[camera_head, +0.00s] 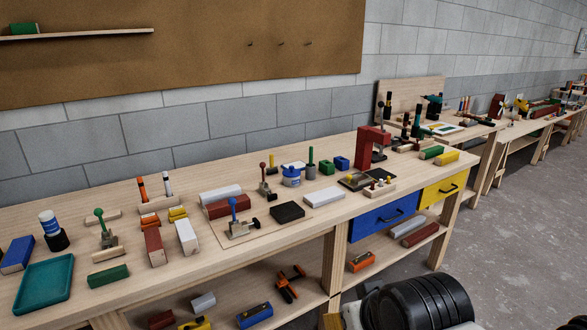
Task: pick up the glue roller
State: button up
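I cannot single out the glue roller with certainty among the many small tools on the workbench (200,275). A white and blue bottle-like piece in a dark round base (53,230) stands upright at the left end. A blue and white pot (291,176) stands near the middle of the bench. Neither clearly shows a roller. A dark ribbed rounded part of my own arm shows at the bottom right, in front of the bench. My gripper's fingers do not show, and nothing is seen held.
A teal tray (45,284) lies at the front left. Painted blocks and upright-handled clamps crowd the top. Blue drawer (384,216) and yellow drawer (443,190) are shut. A lower shelf holds tools. The floor at right is clear.

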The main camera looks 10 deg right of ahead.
aim_at(273, 170)
jog(key=i+z, duration=0.15)
jog(key=i, duration=0.35)
jog(key=i+j+z, duration=0.1)
jog(key=i, duration=0.35)
jog(key=i+j+z, duration=0.15)
jog(key=i, duration=0.35)
jog(key=i+j+z, duration=0.15)
jog(key=i, duration=0.3)
